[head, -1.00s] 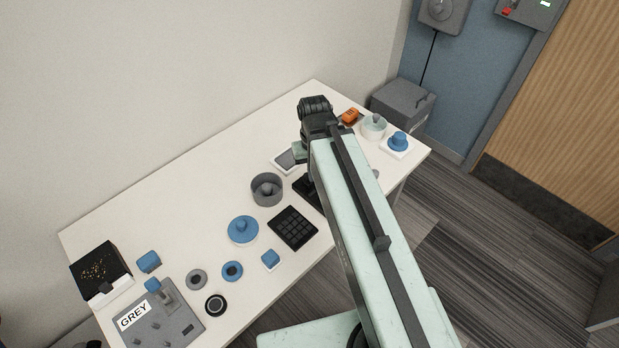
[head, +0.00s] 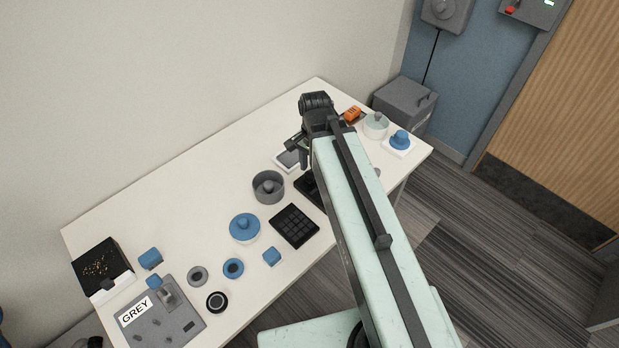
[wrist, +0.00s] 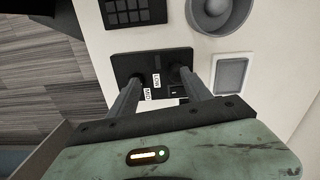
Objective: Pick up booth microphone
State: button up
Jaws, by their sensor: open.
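My gripper (head: 297,150) is over the far right part of the white table, with its fingers pointing down. In the wrist view its two grey fingers (wrist: 158,80) are spread apart, with nothing seen held between them. I cannot make out a booth microphone for certain; my fingers and arm hide part of this area. I cannot tell whether the fingers touch the panel.
A black keypad (head: 294,226), a grey round bowl (head: 268,199) and a white-framed grey pad (head: 287,159) lie close by. A lidded pale pot (head: 376,130) and an orange item (head: 352,113) stand at the far right. The table's back left is clear.

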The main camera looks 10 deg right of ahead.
aim_at(309, 173)
jog(key=w+m, duration=0.1)
jog(key=m, duration=0.5)
jog(key=w+m, duration=0.1)
jog(key=m, duration=0.2)
jog(key=shift+w+r, duration=0.3)
jog(key=shift+w+r+m+p, duration=0.1)
jog(key=shift+w+m+p, duration=0.25)
jog(key=shift+m, duration=0.35)
jog(key=shift+w+r+p, duration=0.3)
jog(key=shift+w, duration=0.05)
jog(key=shift+s+f+b, duration=0.15)
jog(key=shift+f+b, duration=0.25)
jog(key=f+b, duration=0.7)
jog(key=shift+s+a+f, duration=0.1)
jog(key=shift+a+f, duration=0.1)
jog(key=shift+f, duration=0.1)
jog(key=shift+r, duration=0.2)
grip_shut()
